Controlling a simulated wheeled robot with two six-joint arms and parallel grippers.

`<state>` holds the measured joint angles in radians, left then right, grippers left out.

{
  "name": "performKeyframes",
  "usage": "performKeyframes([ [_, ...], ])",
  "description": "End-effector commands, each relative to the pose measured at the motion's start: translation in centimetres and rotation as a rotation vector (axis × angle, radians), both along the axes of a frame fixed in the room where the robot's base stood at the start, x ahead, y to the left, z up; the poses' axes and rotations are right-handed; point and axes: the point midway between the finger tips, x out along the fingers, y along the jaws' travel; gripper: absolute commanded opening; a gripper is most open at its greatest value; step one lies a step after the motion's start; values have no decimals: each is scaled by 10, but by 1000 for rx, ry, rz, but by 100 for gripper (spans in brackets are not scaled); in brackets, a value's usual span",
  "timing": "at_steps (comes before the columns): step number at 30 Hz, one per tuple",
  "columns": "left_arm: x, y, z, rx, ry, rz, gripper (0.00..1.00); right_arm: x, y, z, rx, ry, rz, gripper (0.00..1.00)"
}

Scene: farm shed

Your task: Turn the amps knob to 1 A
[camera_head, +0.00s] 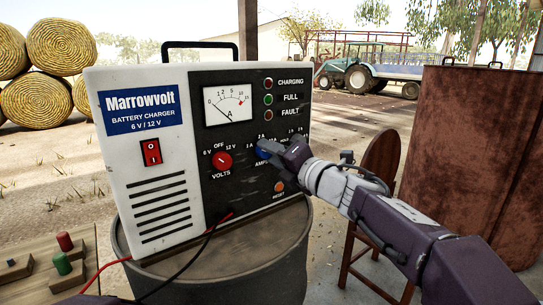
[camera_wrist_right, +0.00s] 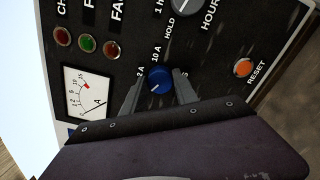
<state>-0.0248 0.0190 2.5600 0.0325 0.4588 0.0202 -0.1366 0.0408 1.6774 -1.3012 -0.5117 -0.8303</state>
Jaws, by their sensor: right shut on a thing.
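The blue amps knob (camera_head: 263,149) sits on the black panel of the white battery charger (camera_head: 160,185), with scale labels around it. In the right wrist view the knob (camera_wrist_right: 159,77) lies between the two fingers of my right gripper (camera_wrist_right: 158,90), which is shut on it. A short light mark on the knob points to the lower left in that view, on the side of the 2 A label. The 1 A label shows left of the knob in the head view. My right gripper (camera_head: 272,150) hides part of the scale there.
The red volts knob (camera_head: 222,160) is left of the amps knob; the orange reset button (camera_head: 279,187) is below. A grey timer knob (camera_wrist_right: 186,4) sits near my right gripper. The charger stands on a drum (camera_head: 285,250). Red and black leads (camera_head: 180,262) hang in front.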

Motion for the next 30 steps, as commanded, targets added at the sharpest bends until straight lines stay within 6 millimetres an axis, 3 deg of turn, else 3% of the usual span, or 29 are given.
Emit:
performKeyframes([
  [14,0,0,-1,0,0,0,36,0,0,-2,-17,-6,1,0],
  [15,0,0,-1,0,0,0,36,0,0,-2,-17,-6,1,38],
  [17,0,0,-1,0,0,0,36,0,0,-2,-17,-6,1,55],
  [26,0,0,-1,0,0,0,36,0,0,-1,-13,-8,0,57],
  [30,0,0,0,0,0,0,36,-13,-11,0,-13,-9,-3,57],
])
